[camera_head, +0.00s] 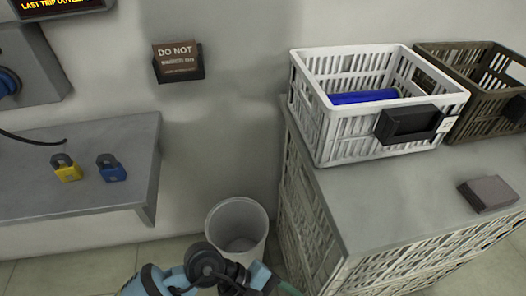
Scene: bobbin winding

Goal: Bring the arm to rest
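One of my arms shows at the bottom middle of the view, with light blue links and dark joints. I cannot tell which arm it is. It is cut off by the bottom edge, and no gripper fingertips can be made out. The arm is in front of a white waste bin and hides part of its base. My other arm is not in view.
A grey shelf (100,135) holds a yellow padlock (67,172) and a blue padlock (111,172). The bin (238,218) stands on the floor. At right, a counter (375,205) bears a white crate (335,140) with a blue item (365,97), a brown crate (480,127) and a grey block (488,193).

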